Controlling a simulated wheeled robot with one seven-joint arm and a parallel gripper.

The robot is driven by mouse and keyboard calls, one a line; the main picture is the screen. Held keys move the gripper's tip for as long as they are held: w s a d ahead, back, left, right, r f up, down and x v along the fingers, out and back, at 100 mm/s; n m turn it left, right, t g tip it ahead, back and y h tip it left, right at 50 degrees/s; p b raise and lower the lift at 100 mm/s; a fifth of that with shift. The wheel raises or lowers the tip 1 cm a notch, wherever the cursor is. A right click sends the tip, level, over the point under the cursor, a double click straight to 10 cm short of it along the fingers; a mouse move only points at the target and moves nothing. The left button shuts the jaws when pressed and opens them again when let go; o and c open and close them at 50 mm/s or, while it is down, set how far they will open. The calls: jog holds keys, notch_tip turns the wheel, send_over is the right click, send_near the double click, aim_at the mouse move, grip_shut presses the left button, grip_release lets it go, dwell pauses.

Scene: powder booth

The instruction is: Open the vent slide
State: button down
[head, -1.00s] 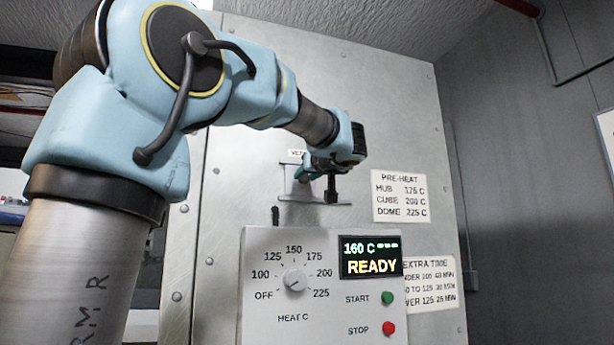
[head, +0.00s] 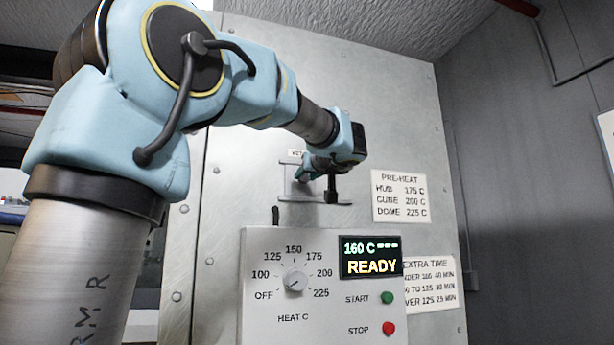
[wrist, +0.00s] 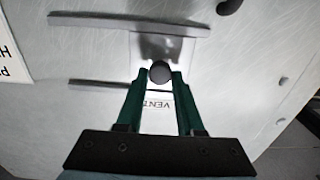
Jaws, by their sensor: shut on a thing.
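The vent slide (wrist: 143,47) is a pale plate on the oven's metal face, between two rails, with a dark round knob (wrist: 160,70). In the wrist view, which is upside down, my gripper (wrist: 160,73) has its two green fingers shut on the knob, one on each side. The VENT label (wrist: 158,105) shows between the fingers. In the head view the slide plate (head: 289,184) stands near the left end of its lower rail, partly behind my gripper (head: 316,172). The knob is hidden there. I cannot tell whether any vent opening is uncovered.
Below the vent, a control box has a heat dial (head: 295,281), a display (head: 371,257) reading 160 C READY, a green START button (head: 387,298) and a red STOP button (head: 389,328). A pre-heat sign (head: 401,196) is right of the vent. The rail's right part looks clear.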

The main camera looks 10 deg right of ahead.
jog(key=d+b, duration=0.1)
jog(key=d, duration=0.1)
jog(key=d+b, duration=0.1)
jog(key=d, duration=0.2)
jog(key=w+d, duration=0.1)
jog(key=d, duration=0.2)
jog(key=shift+d+b, duration=0.1)
jog(key=shift+b, duration=0.3)
jog(key=c, duration=0.5)
grip_release()
jog(key=shift+c, duration=0.2)
jog(key=s+d+b, duration=0.1)
jog(key=s+b, duration=0.4)
jog(key=s, duration=0.5)
jog(key=shift+s+d, duration=0.15)
jog(key=shift+s, duration=0.2)
